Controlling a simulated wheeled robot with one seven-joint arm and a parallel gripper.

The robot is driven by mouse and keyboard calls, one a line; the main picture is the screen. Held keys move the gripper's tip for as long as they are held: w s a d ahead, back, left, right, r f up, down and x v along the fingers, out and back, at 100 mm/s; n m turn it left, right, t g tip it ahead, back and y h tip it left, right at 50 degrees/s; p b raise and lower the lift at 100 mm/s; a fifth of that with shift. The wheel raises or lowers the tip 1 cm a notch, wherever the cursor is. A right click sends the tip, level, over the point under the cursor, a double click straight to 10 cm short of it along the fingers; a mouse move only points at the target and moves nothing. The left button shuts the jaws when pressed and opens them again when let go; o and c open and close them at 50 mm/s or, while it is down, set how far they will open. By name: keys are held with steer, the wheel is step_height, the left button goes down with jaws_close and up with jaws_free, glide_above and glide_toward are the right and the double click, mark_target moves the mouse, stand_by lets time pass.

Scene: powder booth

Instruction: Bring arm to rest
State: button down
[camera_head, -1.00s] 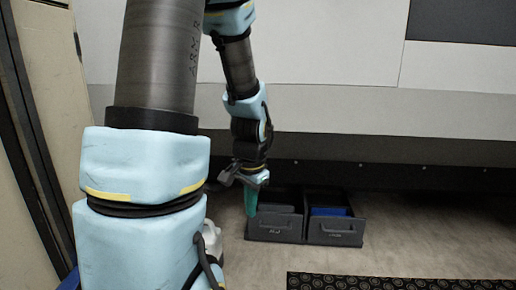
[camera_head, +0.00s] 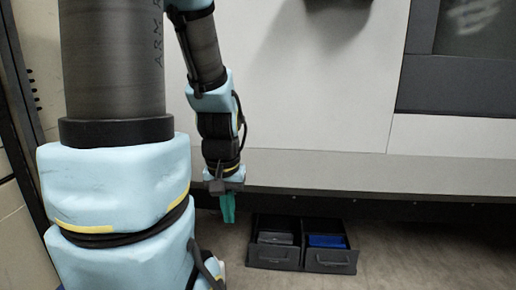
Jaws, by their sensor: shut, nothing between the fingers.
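My gripper (camera_head: 228,208) hangs at the end of my arm, left of the middle of the head view. Its green fingers point down and are shut with nothing between them. It is above and to the left of two dark bins on the floor, apart from them in the picture. The left bin (camera_head: 271,256) holds a grey thing (camera_head: 275,238). The right bin (camera_head: 331,262) holds a blue thing (camera_head: 327,241). My upper arm fills the left of the view and hides what is behind it.
A large pale booth wall (camera_head: 310,110) with a lower ledge (camera_head: 320,172) stands behind the arm. A dark window panel (camera_head: 460,70) is at the upper right. The brown floor (camera_head: 430,245) is clear to the right of the bins.

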step_height(320, 180, up, 21)
steer(key=p, duration=1.8)
steer(key=shift+p, duration=0.3)
